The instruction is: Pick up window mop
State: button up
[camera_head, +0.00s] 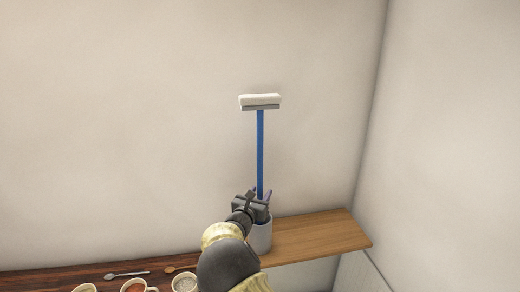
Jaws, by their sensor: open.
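The window mop (260,150) stands upright against the pale wall, with a blue handle and a white and grey head (260,101) at the top. Its lower end goes down behind my gripper, toward a light grey cup (260,238) on the wooden shelf. My gripper (254,198) is open, at the lower part of the blue handle and just above the cup. It overlaps the handle in this view; I cannot tell whether the handle is between the fingers. Part of the cup is hidden by my arm.
The wooden shelf (320,236) runs along the wall and is bare to the right of the cup. To the left are several mugs (133,286), a silver spoon (126,274) and a wooden spoon (180,268). A side wall (450,130) closes the right.

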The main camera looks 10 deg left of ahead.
aim_at(258, 170)
grip_shut()
jog(key=shift+r, duration=0.1)
notch_tip(258, 170, up, 10)
jog(key=b, duration=0.4)
dwell(0.3)
jog(key=c, duration=0.7)
grip_release()
grip_shut()
